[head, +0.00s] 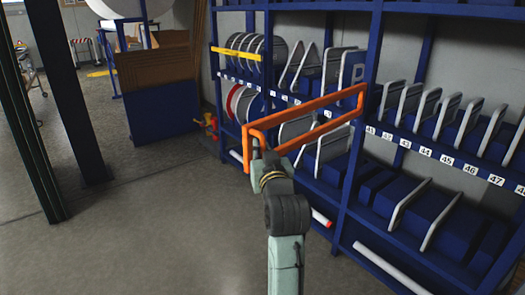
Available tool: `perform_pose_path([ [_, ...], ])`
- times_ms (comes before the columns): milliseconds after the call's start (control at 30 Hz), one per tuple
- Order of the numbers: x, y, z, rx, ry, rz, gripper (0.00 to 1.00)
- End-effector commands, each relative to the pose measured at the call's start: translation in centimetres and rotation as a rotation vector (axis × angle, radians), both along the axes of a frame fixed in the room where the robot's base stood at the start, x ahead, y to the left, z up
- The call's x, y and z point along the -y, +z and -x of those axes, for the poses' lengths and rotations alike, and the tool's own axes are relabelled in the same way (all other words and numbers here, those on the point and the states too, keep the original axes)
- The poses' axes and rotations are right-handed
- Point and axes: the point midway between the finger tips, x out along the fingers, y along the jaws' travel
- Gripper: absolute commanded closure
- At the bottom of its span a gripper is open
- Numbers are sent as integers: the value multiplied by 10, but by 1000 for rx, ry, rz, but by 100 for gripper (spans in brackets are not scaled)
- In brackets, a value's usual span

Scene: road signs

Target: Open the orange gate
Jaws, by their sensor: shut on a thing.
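The orange gate (316,116) is a long rectangular frame of orange tube in front of the blue sign rack. Its near left end stands out from the rack, and its far right end reaches a blue rack post. My gripper (257,150) is at the gate's left end and shut on the orange tube there. My own wrist and arm hide part of the fingers and the lower left of the gate, so the exact grip on the tube is hard to see.
The blue rack (371,75) holds several grey signs on numbered shelves. A yellow bar (236,54) crosses the upper left bay. A blue bin with brown boards (158,90) stands at the back left, beside a dark post (66,85). The floor (140,220) at left is clear.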

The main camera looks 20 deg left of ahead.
Motion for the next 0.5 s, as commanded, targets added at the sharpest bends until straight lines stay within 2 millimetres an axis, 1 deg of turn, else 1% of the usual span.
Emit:
perform_pose_path([
  [33, -6, 0, 4, -1, 15, 0, 100],
  [267, -6, -1, 4, -2, 16, 0, 100],
  [300, -6, -1, 4, -2, 16, 0, 87],
  [500, -4, -1, 3, -1, 10, 0, 74],
])
